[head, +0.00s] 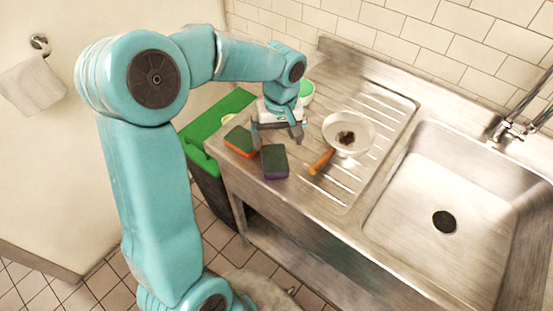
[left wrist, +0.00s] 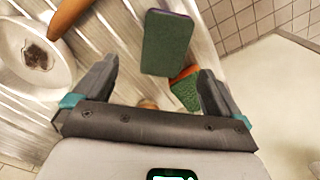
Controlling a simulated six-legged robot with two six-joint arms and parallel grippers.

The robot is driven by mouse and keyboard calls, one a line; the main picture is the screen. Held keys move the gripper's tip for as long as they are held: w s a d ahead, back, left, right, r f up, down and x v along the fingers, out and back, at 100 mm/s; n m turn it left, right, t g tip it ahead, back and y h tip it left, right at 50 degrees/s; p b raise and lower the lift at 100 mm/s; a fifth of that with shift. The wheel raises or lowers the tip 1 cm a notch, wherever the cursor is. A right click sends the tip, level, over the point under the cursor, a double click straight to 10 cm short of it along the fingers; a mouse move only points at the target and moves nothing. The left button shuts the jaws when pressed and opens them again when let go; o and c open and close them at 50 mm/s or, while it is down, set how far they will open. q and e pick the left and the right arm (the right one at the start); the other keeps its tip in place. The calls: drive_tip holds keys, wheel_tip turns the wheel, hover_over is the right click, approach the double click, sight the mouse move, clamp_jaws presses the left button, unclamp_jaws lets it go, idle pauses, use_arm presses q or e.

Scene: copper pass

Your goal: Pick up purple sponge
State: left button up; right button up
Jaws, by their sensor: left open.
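The purple sponge (head: 274,161) lies on the steel counter near its front edge, its dark green scouring side up and a purple side showing. In the left wrist view the purple sponge (left wrist: 166,43) is ahead of the fingertips, roughly between their lines. An orange sponge with a green top (head: 241,141) lies just left of it; it also shows in the left wrist view (left wrist: 187,89), partly behind a finger. My left gripper (head: 277,136) is open and empty, above the counter just behind the two sponges. My right gripper is not in view.
A white pan (head: 350,129) with dark residue and a wooden handle stands right of the sponges. The sink basin (head: 440,205) and tap (head: 515,128) are farther right. A green-lidded bin (head: 205,140) stands left of the counter.

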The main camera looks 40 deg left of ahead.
sight(275, 158)
use_arm(q)
drive_tip(key=shift+s+a+f, duration=0.15)
drive_tip(key=shift+s+f, duration=0.15)
drive_tip(key=shift+f, duration=0.3)
drive_tip(key=f+p, duration=0.1)
drive_tip(key=f, duration=0.4)
drive_tip(key=shift+s, duration=0.2)
drive_tip(key=shift+w, duration=0.1)
drive_tip(key=c, duration=1.2)
wheel_tip(275, 158, up, 20)
drive_tip(key=o, duration=0.5)
drive_tip(key=c, duration=0.4)
